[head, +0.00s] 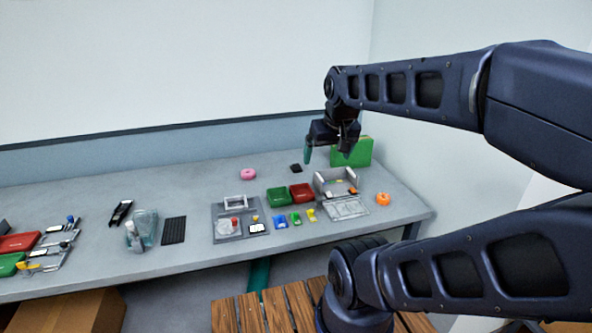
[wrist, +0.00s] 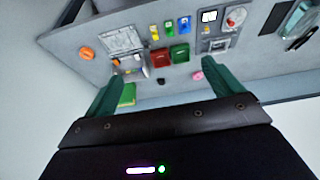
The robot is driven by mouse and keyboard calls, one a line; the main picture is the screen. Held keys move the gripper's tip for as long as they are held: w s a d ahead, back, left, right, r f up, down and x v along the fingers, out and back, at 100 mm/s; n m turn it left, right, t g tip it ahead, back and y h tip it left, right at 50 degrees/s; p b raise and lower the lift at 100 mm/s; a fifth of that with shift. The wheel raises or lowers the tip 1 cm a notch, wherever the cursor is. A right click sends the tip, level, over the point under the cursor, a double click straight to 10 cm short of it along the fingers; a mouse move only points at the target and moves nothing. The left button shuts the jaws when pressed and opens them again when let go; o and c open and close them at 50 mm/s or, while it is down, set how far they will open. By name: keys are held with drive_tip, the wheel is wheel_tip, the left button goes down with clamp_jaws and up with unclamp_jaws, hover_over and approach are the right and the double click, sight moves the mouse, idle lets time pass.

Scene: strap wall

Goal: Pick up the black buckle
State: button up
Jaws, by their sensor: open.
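A small black piece (head: 296,168), which looks like the black buckle, lies flat near the back of the grey table. It is behind the green and red trays and right of a pink ring. It also shows as a small dark spot (wrist: 161,81) between my fingers in the wrist view. Its fine shape is too small to tell. My gripper (head: 327,154) is open and empty, with teal fingers spread apart. It hangs above the back right of the table, up and to the right of the black piece in the head view. Its fingers (wrist: 163,70) touch nothing.
Behind my gripper stands a green block (head: 365,151). A green tray (head: 278,197), red tray (head: 302,193), pink ring (head: 248,174), grey fixture (head: 345,208) and orange ring (head: 382,199) lie nearby. The table around the black piece is clear. A wall rises behind.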

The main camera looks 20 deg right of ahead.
drive_tip(key=shift+c, duration=0.7)
